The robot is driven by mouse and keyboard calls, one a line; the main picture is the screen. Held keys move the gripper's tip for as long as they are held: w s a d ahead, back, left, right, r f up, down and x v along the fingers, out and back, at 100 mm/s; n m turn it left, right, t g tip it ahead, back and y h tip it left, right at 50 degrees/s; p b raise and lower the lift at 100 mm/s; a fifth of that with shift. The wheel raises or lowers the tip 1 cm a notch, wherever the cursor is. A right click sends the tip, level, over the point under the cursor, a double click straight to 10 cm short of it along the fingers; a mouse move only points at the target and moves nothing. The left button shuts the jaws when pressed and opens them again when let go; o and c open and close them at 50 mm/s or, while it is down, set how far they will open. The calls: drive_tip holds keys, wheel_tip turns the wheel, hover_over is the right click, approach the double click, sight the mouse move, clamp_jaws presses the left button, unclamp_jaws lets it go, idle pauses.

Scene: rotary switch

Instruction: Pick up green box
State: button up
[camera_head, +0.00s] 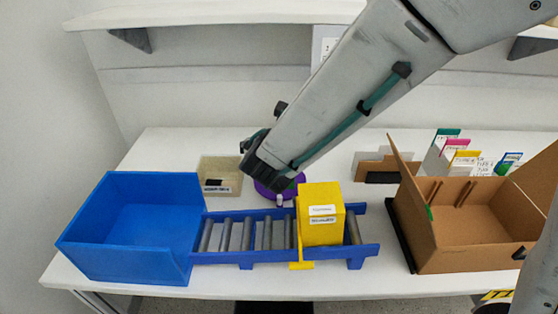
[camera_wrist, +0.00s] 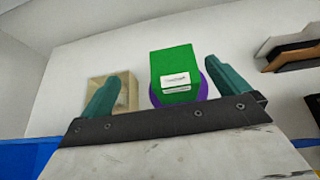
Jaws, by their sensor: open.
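The green box (camera_wrist: 174,69) shows in the wrist view, with a white label on its front. It sits on a round purple base (camera_wrist: 203,88). My gripper (camera_wrist: 170,84) is open, with its two teal fingers wide apart. The box appears between the fingers, nearer the right one, and ahead of them; I see no contact. In the head view my arm hides most of the green box, and only part of the purple base (camera_head: 265,189) shows beside it.
A yellow box (camera_head: 321,228) stands on a blue roller conveyor (camera_head: 225,257). A blue bin (camera_head: 130,225) is at the left. An open cardboard box (camera_head: 455,245) is at the right. A beige tray (camera_head: 221,172) lies behind the conveyor. A shelf (camera_head: 220,14) hangs above the white table (camera_head: 165,150).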

drive_tip(key=shift+w+d+f, duration=0.3)
drive_tip(key=shift+w+f, duration=0.85)
drive_tip(key=shift+f, duration=0.5)
drive_tip(key=shift+w+d+f, duration=0.3)
drive_tip(key=shift+w+f, duration=0.9)
drive_tip(key=shift+f, duration=0.5)
drive_tip(key=shift+w+d+f, duration=0.3)
drive_tip(key=shift+w+f, duration=0.85)
drive_tip(key=shift+f, duration=0.5)
drive_tip(key=c, duration=1.3)
drive_tip(key=shift+o, duration=0.2)
drive_tip(key=shift+r, duration=0.1)
